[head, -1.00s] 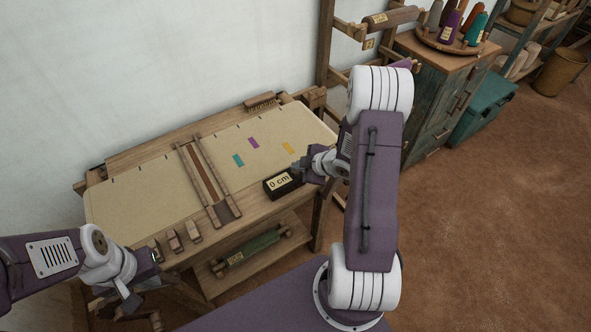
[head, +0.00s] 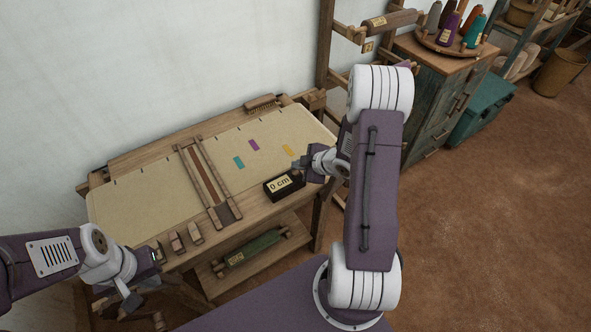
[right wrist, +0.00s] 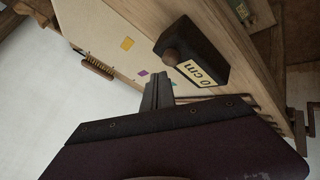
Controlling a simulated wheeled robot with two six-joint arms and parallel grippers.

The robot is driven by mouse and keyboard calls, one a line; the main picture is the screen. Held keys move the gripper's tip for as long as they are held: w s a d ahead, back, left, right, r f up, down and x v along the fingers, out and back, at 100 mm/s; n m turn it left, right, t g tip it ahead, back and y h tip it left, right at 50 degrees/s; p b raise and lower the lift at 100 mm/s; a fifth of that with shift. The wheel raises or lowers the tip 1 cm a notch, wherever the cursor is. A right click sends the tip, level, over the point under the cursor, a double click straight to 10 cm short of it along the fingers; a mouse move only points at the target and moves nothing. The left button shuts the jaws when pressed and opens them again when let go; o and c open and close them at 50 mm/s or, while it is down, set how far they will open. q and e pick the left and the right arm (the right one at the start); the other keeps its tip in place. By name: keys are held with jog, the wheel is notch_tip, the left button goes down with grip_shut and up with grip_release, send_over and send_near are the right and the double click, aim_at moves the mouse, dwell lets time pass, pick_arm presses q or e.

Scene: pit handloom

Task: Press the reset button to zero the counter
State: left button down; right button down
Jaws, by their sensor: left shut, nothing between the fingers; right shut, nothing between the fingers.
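The counter (head: 284,186) is a small dark box on the front right of the loom table, and its pale label reads "0 cm". In the right wrist view the counter (right wrist: 205,52) shows a round brown button (right wrist: 171,57) near one end. My right gripper (head: 298,165) is shut and empty, just behind and above the counter's right end. In the right wrist view its fingertips (right wrist: 157,78) appear beside the button, with a gap between them in the picture. My left gripper (head: 152,258) is at the table's front left edge; its fingers are small in this view.
The loom table (head: 262,212) carries cream cloth (head: 130,194) with teal, purple and yellow patches. A wooden frame (head: 207,184) lies across the cloth. Several small wooden blocks (head: 177,243) sit along the front edge. A brush (head: 260,104) lies at the back.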

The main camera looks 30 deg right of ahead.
aim_at(298, 174)
notch_tip(298, 174, up, 5)
jog(key=p, duration=0.4)
jog(key=shift+p, duration=0.4)
dwell(0.5)
